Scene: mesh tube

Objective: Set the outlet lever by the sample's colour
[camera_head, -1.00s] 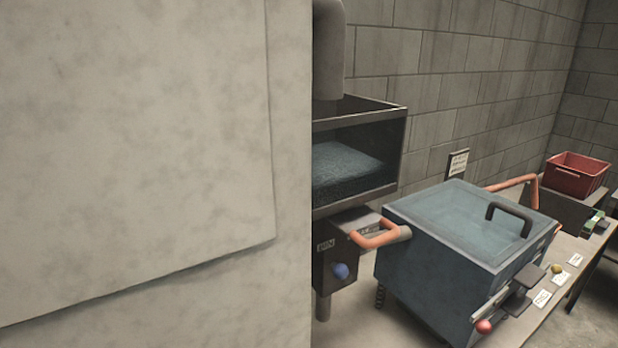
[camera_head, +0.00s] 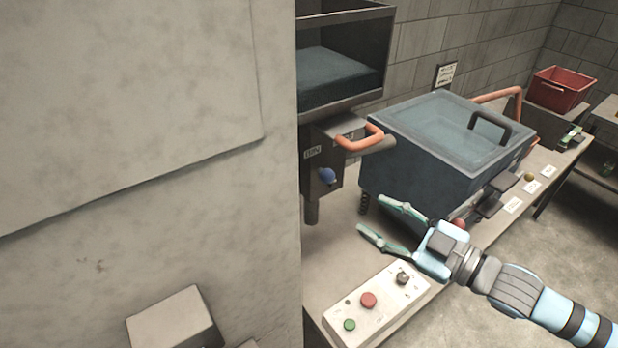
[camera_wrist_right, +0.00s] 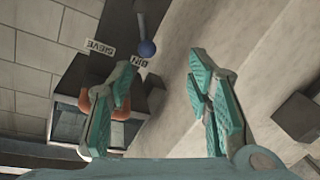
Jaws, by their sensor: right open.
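The lever with a blue ball knob (camera_head: 327,176) hangs under the glass-fronted hopper, beside the label BIN (camera_head: 313,152). In the right wrist view the blue knob (camera_wrist_right: 147,47) sits on a dark rod, with the labels SIEVE (camera_wrist_right: 100,47) and BIN (camera_wrist_right: 138,60) close by. My right gripper (camera_head: 371,215) is open and empty, in front of the blue-grey tank, to the right of and lower than the knob in the head view. Its spread fingers also show in the wrist view (camera_wrist_right: 163,65). I cannot make out a sample. My left gripper is out of view.
The blue-grey lidded tank (camera_head: 400,180) has orange handles and stands on the bench. A control box (camera_head: 385,305) with red and green buttons lies below my gripper. A grey block wall or cabinet (camera_head: 150,130) fills the left. A red crate (camera_head: 562,92) stands far right.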

